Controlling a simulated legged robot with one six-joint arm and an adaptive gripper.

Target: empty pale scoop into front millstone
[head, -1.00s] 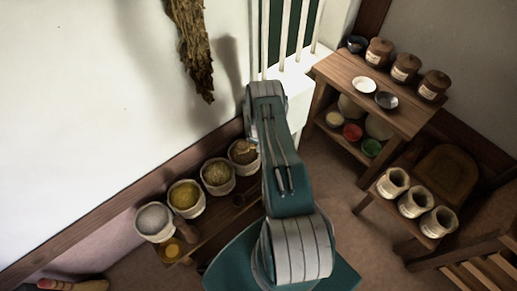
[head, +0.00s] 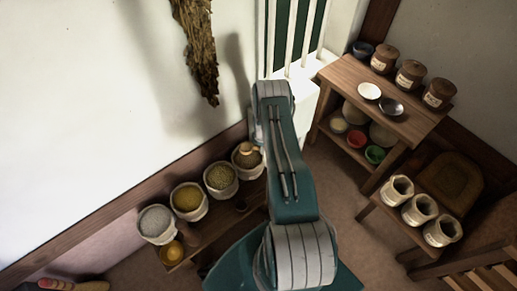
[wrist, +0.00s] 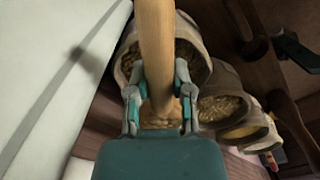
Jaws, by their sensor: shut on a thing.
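My gripper (wrist: 158,88) is shut on a pale wooden rod-like part, which looks like the handle of the pale scoop (wrist: 155,40). The handle runs up to the top edge of the wrist view. Grain-like bits show below the jaws, but the scoop's bowl cannot be made out clearly. In the head view, a small light wooden piece (head: 246,148), perhaps part of the scoop, shows over the rightmost grain sack (head: 240,165). My arm hides the gripper there. I cannot make out a front millstone in either view.
Several open sacks of grain stand in a row on a low bench along the white wall (head: 80,110). A wooden shelf (head: 385,110) with jars and bowls stands at the right. A stand with three pale pots (head: 420,208) is nearer. A dried bundle (head: 198,50) hangs on the wall.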

